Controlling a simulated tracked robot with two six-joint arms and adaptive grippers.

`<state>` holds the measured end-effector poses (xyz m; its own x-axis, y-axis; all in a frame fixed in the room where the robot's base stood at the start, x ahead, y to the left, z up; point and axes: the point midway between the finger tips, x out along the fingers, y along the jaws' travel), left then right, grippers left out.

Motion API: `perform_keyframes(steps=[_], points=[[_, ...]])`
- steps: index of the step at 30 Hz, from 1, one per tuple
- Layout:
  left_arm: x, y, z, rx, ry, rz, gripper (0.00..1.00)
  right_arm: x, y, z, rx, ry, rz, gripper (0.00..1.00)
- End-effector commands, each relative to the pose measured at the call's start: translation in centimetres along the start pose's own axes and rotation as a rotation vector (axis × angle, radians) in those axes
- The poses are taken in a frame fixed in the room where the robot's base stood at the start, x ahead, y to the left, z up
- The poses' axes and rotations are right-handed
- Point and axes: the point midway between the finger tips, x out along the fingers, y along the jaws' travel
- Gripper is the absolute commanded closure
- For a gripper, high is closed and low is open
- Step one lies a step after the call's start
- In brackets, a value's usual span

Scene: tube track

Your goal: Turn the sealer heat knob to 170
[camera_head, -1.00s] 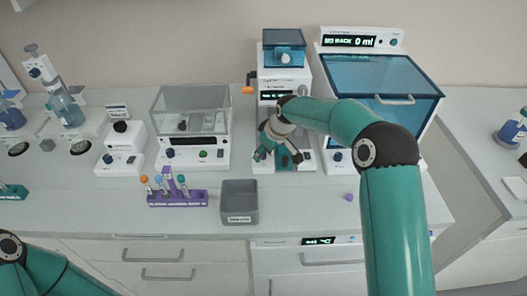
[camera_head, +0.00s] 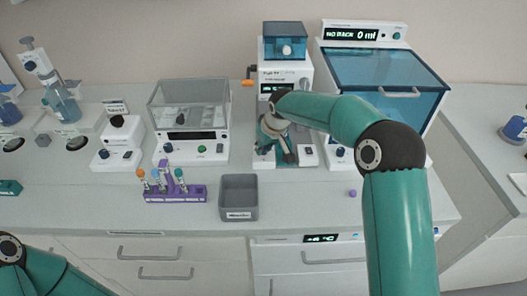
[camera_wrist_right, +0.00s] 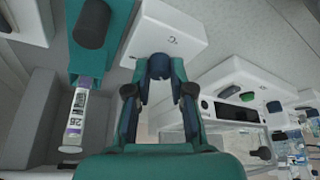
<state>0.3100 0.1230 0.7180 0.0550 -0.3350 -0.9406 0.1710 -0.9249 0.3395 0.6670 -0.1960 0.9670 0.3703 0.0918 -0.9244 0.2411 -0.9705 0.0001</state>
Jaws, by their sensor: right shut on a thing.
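The sealer (camera_head: 297,75) is a tall white machine with a blue-lidded top, standing at the back of the bench. My right gripper (camera_head: 268,150) is low at its front, partly covered by my own arm. In the right wrist view my right gripper (camera_wrist_right: 160,84) has a finger on each side of a dark blue knob (camera_wrist_right: 160,65) and is shut on it. The knob sits on a white housing (camera_wrist_right: 178,28) marked °C. Its setting cannot be read. A purple-capped tube (camera_wrist_right: 76,118) with a label lies beside a teal part at left. My left gripper is out of view.
A machine with a large blue lid (camera_head: 385,80) reading 0 ml stands close on the right. A clear-covered device (camera_head: 190,105) stands left. A purple tube rack (camera_head: 175,194) and a grey bin (camera_head: 239,197) are in front. A small purple cap (camera_head: 352,193) lies on the bench.

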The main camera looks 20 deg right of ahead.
Motion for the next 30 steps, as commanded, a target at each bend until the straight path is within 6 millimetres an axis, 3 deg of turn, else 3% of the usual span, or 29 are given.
perform_keyframes(steps=[3, 12, 30], points=[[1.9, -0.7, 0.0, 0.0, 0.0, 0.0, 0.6, 0.4, -0.1, 0.1, 0.093, 0.006, 0.042, 1.0], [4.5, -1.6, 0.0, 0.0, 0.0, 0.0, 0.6, 0.3, -0.2, -0.1, 0.356, 0.006, 0.15, 1.0], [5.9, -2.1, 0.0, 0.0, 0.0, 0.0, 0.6, 0.0, -0.4, -0.3, 0.7, 0.004, 0.289, 1.0]])
